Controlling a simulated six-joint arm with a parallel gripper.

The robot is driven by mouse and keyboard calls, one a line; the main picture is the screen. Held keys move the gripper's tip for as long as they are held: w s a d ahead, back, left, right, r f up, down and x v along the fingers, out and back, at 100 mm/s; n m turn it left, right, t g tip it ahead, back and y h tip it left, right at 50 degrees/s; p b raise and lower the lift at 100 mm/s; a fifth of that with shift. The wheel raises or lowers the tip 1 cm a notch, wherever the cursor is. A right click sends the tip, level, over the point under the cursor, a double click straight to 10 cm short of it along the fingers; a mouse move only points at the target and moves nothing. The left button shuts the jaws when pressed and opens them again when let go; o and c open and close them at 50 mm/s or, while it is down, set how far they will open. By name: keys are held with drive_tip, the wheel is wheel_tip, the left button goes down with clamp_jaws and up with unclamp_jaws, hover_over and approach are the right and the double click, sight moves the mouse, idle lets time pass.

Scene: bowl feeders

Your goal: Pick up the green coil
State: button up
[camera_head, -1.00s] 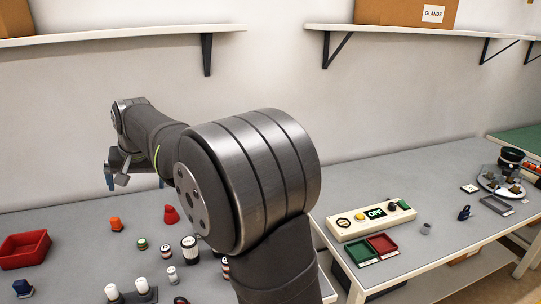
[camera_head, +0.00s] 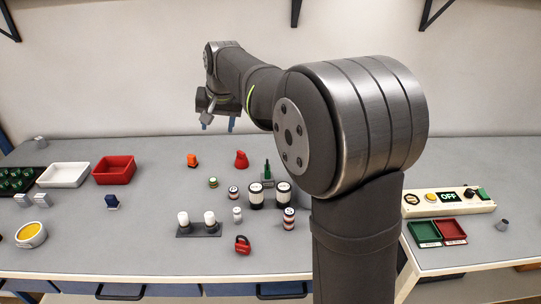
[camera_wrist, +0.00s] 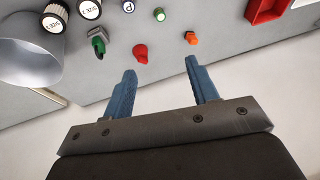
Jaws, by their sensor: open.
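A small round green-and-pale piece (camera_head: 213,182), which looks like the green coil, sits on the grey table in the head view. It also shows at the top of the wrist view (camera_wrist: 159,14). My gripper (camera_head: 218,124) hangs above the back of the table, beyond the coil and apart from it. In the wrist view its two blue fingers (camera_wrist: 160,70) are spread wide with nothing between them.
A red cone-like part (camera_head: 241,160) and an orange part (camera_head: 192,160) stand near the coil. A dark green pointed part (camera_head: 267,170) and black-and-white cylinders (camera_head: 256,197) stand to its right. A red tray (camera_head: 115,171) is at left. Table around the coil is partly clear.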

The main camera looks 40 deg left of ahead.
drive_tip(key=n+g, duration=0.1)
drive_tip(key=n, duration=0.7)
approach(213, 180)
drive_tip(key=f, duration=0.3)
drive_tip(key=shift+s+a+f, duration=0.25)
drive_tip(key=shift+s+f, duration=0.05)
drive_tip(key=shift+f, duration=0.05)
drive_tip(key=shift+w+a+x, duration=0.1)
drive_tip(key=shift+w+x, duration=0.05)
drive_tip(key=shift+x, duration=0.8)
drive_tip(key=shift+w+a+x, duration=0.1)
drive_tip(key=shift+a+x, duration=0.05)
drive_tip(key=shift+x, duration=0.75)
drive_tip(key=shift+w+a+x, duration=0.1)
drive_tip(key=shift+w+x, duration=0.05)
drive_tip(key=shift+x, duration=0.8)
drive_tip(key=shift+r, duration=0.15)
drive_tip(key=c, duration=1.1)
drive_tip(key=shift+o, duration=0.2)
drive_tip(key=shift+r, duration=0.1)
